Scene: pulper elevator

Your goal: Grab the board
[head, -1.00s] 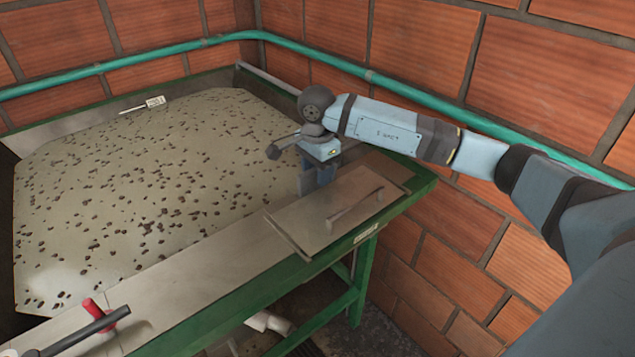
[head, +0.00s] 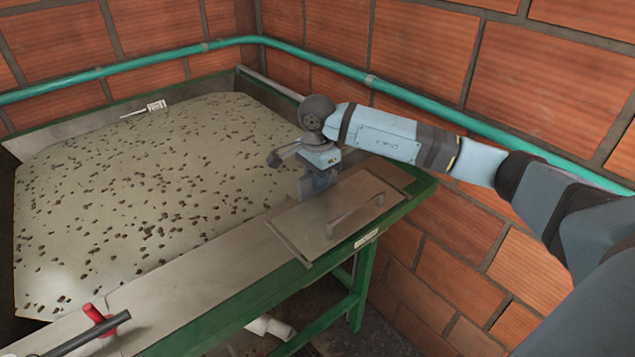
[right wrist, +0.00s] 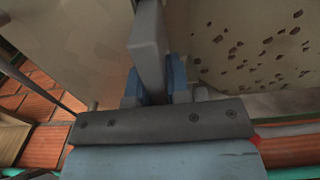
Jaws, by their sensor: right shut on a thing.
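The board is a flat grey-brown panel (head: 300,232) with a bar handle (head: 355,214) on top. It lies at the right end of the green-framed table in the head view. My right gripper (head: 313,190) points down at the board's far left edge and is shut on that edge. In the right wrist view, the right gripper's fingers (right wrist: 152,50) are close together, with a pale flat surface, likely the board (right wrist: 65,35), beside them. The fingertip contact is partly hidden. My left gripper is not in view.
A wide tray (head: 110,190) with many dark beans fills the table. A red-and-black handle (head: 98,320) is at lower left. A green pipe (head: 330,55) runs along the brick walls behind.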

